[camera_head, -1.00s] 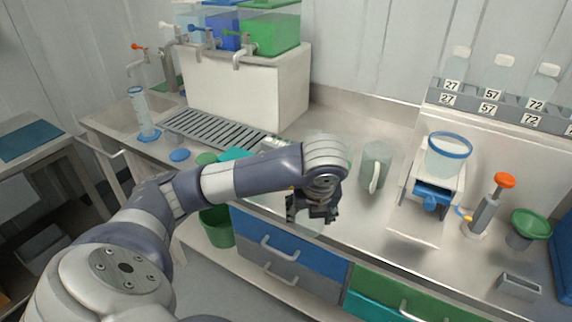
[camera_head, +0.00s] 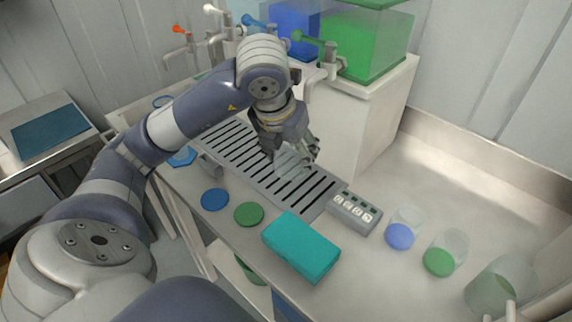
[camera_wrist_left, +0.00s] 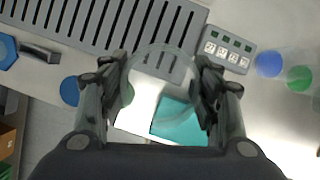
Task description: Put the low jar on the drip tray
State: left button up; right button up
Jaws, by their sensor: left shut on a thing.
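The low jar (camera_head: 291,167) is a clear, colourless glass vessel held in my left gripper (camera_head: 294,152). In the left wrist view its round rim (camera_wrist_left: 162,46) shows between the two fingers (camera_wrist_left: 163,88), which are shut on it. The drip tray (camera_head: 305,193) is a long grey slotted tray along the counter in front of the dispensers. In the head view the jar is over the middle of the tray's slots; whether its base touches is unclear. The tray also shows in the left wrist view (camera_wrist_left: 85,25). My right gripper is not in view.
A teal box (camera_head: 302,246), a green disc (camera_head: 249,214) and a blue disc (camera_head: 215,200) lie before the tray. A grey button block (camera_head: 354,211) sits at its right end. Dispenser taps (camera_head: 325,68) overhang behind. Small vessels (camera_head: 403,228) stand farther right.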

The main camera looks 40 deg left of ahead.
aim_at(289, 174)
pick_arm(q)
jog(key=shift+a, duration=0.2)
jog(key=f, duration=0.5)
jog(key=shift+s+d+f, duration=0.25)
jog(key=shift+s+f, duration=0.05)
jog(key=shift+f, duration=0.1)
notch_tip(289, 174, down, 7)
jog(key=shift+w+a+f, duration=0.1)
jog(key=w, duration=0.1)
jog(key=w+p, duration=0.1)
jog(key=w, duration=0.1)
jog(key=shift+w+a, duration=0.3)
jog(key=shift+a, duration=0.05)
jog(key=shift+w+a+p, duration=0.1)
jog(key=shift+w+p, duration=0.25)
jog(key=shift+w, duration=0.2)
jog(key=w, duration=0.1)
jog(key=w+p, duration=0.1)
jog(key=shift+w+a, duration=0.3)
jog(key=shift+w, duration=0.1)
jog(key=shift+w+f+p, duration=0.2)
jog(key=shift+w+p, duration=0.05)
jog(key=shift+p, duration=0.1)
jog(key=shift+f, duration=0.5)
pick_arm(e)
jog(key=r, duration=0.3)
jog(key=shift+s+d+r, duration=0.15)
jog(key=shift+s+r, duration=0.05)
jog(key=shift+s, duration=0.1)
